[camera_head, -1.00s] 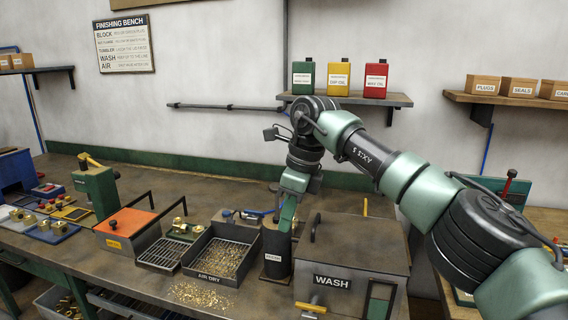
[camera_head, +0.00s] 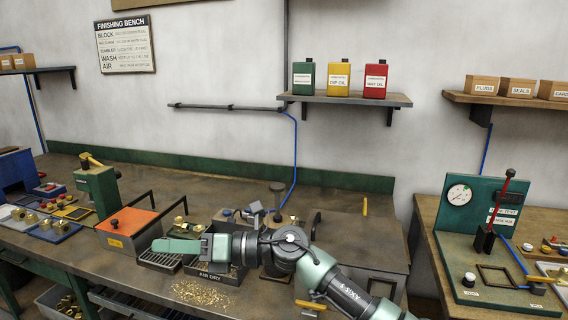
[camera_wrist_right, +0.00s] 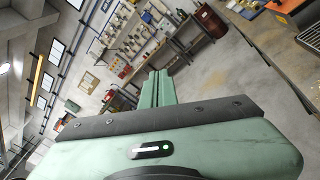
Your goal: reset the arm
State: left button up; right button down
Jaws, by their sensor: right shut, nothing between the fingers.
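My right gripper (camera_head: 160,245) is shut and empty. In the head view my right arm lies low across the front of the bench. Its gripper points left above the drain rack and the AIR DRY tray (camera_head: 222,275). The arm hides much of that tray and the front of the WASH tank (camera_head: 385,262). In the right wrist view the closed fingers (camera_wrist_right: 158,88) meet with nothing between them, and the room beyond is seen tilted. My left gripper is not in view.
An orange-topped bin (camera_head: 128,222) stands left of the gripper. A dark upright post (camera_head: 277,200) rises behind the arm. Brass chips (camera_head: 200,294) lie on the bench front. A test stand with a gauge (camera_head: 459,194) stands on the right table.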

jog(key=w+d+f+m+t+h, duration=0.1)
jog(key=w+d+m+t+h, duration=0.2)
jog(key=d+m+t, duration=0.75)
jog(key=w+d+f+m+t+h, duration=0.15)
jog(key=d+m+t, duration=0.45)
jog(key=m, duration=0.8)
jog(key=s+d+f+m+g+h, duration=0.1)
jog(key=s+d+f+m+h, duration=0.1)
jog(key=d+f+m+h, duration=0.55)
jog(key=s+d+f+m+g+h, duration=0.1)
jog(key=s+d+f+m+h, duration=0.25)
jog(key=d+f+m, duration=0.4)
jog(key=s+d+f+m+g+h, duration=0.1)
jog(key=s+d+f+m+g, duration=0.1)
jog(key=s+d+f+g, duration=0.5)
jog(key=s+f+m+h, duration=0.1)
jog(key=s+f, duration=0.3)
jog(key=s, duration=0.8)
jog(key=s+d+f+m+g, duration=0.2)
jog(key=s+d+f+g, duration=0.3)
jog(key=s, duration=0.4)
jog(key=s+a+f, duration=0.1)
jog(key=s+f, duration=0.2)
jog(key=f, duration=2.6)
jog(key=s+d+f+g, duration=0.2)
jog(key=s+f, duration=1.2)
jog(key=s, duration=0.2)
jog(key=shift+d+f+n, duration=0.3)
jog(key=shift+d+n, duration=0.1)
jog(key=shift+n, duration=0.05)
